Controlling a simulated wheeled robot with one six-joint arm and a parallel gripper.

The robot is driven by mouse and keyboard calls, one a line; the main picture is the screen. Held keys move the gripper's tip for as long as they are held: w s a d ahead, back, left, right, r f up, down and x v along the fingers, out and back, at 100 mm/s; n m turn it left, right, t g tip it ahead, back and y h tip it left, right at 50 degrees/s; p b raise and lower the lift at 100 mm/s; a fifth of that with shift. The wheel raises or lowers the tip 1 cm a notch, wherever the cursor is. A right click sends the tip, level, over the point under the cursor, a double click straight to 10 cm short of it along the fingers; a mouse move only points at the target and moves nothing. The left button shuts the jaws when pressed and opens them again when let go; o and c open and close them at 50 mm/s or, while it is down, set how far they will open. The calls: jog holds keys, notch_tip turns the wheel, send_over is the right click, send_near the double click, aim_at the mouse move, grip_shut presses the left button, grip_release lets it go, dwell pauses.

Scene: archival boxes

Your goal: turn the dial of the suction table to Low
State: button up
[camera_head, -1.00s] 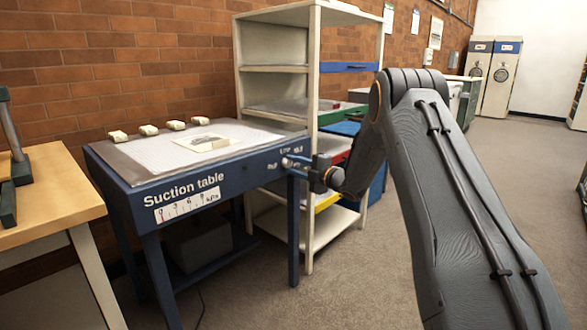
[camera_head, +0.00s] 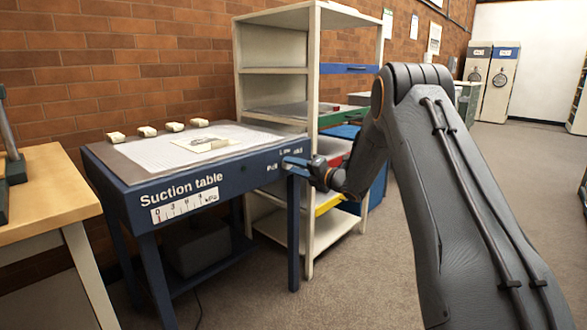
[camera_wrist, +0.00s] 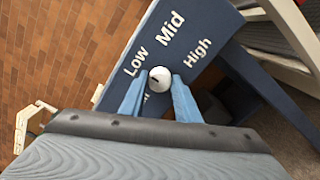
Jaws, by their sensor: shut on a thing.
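The suction table (camera_head: 125,190) is dark blue, with its name and a kPa scale on the front. Its dial (camera_wrist: 160,77), a white round knob with a dark mark, shows in the wrist view between my blue fingertips. The labels Low (camera_wrist: 136,62), Mid (camera_wrist: 171,28) and High (camera_wrist: 197,53) are arranged around it; a further label below is mostly hidden by my fingers. The dark mark lies on the knob's left side, roughly towards Low; its exact aim is unclear. My gripper (camera_wrist: 158,86) is shut on the dial. In the head view my gripper (camera_head: 292,163) hides the dial.
A white shelf unit (camera_head: 313,130) with coloured trays stands just right behind the table. A wooden bench (camera_head: 45,190) is at the left. Several small pale blocks (camera_head: 147,131) and a flat sheet (camera_head: 207,144) lie on the table top. Open floor (camera_head: 370,275) lies in front.

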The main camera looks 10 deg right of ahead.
jog(key=shift+f, duration=0.1)
jog(key=o, duration=1)
jog(key=shift+o, duration=0.2)
jog(key=shift+s, duration=0.1)
jog(key=p+v, duration=0.1)
jog(key=v, duration=0.6)
jog(key=shift+s+d, duration=0.2)
jog(key=shift+s, duration=0.05)
